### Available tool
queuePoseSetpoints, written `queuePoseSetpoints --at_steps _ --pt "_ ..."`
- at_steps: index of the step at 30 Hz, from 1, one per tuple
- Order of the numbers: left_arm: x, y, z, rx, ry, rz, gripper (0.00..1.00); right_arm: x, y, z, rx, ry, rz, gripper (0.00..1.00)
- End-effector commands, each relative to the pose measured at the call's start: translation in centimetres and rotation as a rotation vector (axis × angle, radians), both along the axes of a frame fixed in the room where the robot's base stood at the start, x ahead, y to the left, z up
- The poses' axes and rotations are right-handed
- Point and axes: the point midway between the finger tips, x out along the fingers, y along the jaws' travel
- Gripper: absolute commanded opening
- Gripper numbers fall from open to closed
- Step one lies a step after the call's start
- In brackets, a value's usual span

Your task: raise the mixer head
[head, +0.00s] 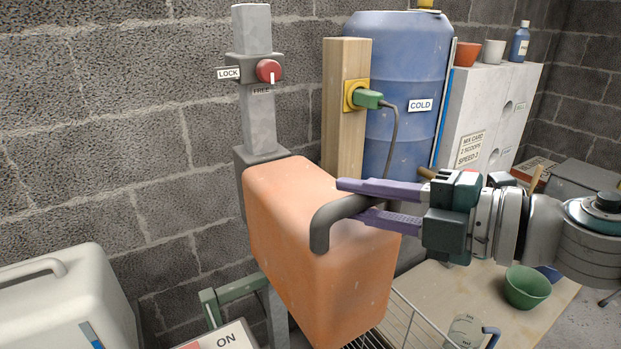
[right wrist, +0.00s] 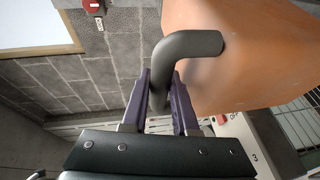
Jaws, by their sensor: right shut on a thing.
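The orange mixer head (head: 300,225) is mounted on a grey upright column (head: 257,110) against the wall. A dark grey bar handle (head: 320,228) sticks out from its front. My right gripper (head: 365,203) has its purple fingers on either side of this handle and is shut on it. The right wrist view shows the fingers (right wrist: 161,100) around the handle (right wrist: 188,45), with the orange head (right wrist: 250,50) beside them. My left gripper is not in view.
A blue barrel (head: 400,60) marked COLD and a wooden post with a green plug (head: 368,99) stand behind. A pale case (head: 70,300) is at lower left.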

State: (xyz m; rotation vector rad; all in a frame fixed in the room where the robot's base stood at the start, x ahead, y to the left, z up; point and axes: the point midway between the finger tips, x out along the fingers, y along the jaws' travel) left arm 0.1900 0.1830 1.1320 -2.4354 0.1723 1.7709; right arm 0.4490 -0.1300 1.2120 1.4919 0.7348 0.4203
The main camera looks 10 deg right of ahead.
Motion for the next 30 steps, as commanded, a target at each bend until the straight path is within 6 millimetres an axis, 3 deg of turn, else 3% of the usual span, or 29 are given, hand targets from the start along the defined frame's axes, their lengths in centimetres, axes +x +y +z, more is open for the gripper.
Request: queuePoseSetpoints --at_steps 1,13,14,21,30 --pt "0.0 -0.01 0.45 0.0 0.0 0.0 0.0 0.01 0.12 0.71 0.004 -0.005 0.004 0.0" --pt "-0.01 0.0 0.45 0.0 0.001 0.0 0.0 0.08 0.14 0.95 0.008 -0.008 0.005 0.0" --pt "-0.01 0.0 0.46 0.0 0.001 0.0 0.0 0.09 0.15 0.97 0.008 -0.009 0.005 0.31" --pt "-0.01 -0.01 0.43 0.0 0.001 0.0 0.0 0.06 0.07 0.75 0.005 -0.006 0.003 0.57" --pt "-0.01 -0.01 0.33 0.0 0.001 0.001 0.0 -0.23 -0.24 0.47 0.001 -0.001 0.0 0.57"
